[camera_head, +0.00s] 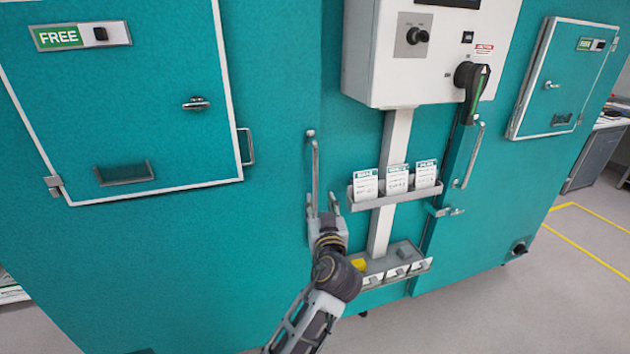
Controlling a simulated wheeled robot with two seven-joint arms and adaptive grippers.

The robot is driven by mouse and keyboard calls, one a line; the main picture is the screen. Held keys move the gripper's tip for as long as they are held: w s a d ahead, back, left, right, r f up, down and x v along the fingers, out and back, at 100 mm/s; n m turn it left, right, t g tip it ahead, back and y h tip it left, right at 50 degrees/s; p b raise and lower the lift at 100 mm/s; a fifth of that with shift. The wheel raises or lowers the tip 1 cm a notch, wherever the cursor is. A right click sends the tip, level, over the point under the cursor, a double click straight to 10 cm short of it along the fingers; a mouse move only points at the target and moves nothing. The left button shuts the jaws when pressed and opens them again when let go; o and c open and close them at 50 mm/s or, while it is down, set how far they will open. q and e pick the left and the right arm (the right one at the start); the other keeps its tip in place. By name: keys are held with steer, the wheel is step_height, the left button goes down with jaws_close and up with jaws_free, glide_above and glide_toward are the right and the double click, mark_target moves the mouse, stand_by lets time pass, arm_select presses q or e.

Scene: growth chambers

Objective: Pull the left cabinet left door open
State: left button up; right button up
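The left door (255,270) is a large teal panel, flush with the cabinet front as far as I can see. A vertical grey bar handle (314,160) stands near its right edge. My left gripper (322,200) is at the handle's lower end, with its two fingers pointing up and spread apart. The bar's lower part appears between the fingers, nearer the left one. I cannot tell whether either finger touches it. The handle's bottom mount is hidden by the gripper. My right gripper is out of view.
A small hatch marked FREE (120,90) is set in the panel. Right of the handle are a white control box (430,85), a card rack (398,194) and a low tray (425,266) close to my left wrist. Another handle (473,155) is further right. Grey floor (500,320) lies clear in front.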

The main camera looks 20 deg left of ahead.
mark_target(315, 181)
arm_select(q)
steer(key=p+x, duration=0.2)
steer(key=x, duration=0.7)
steer(key=shift+w, duration=0.15)
steer(key=x, duration=0.2)
steer(key=shift+w+a+p, duration=0.15)
steer(key=shift+w+p, duration=0.15)
steer(key=shift+w+a, duration=0.25)
steer(key=shift+w, duration=0.3)
steer(key=shift+w+a, duration=0.1)
steer(key=shift+w, duration=0.2)
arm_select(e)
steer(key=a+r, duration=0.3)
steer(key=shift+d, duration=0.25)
arm_select(q)
jaws_close()
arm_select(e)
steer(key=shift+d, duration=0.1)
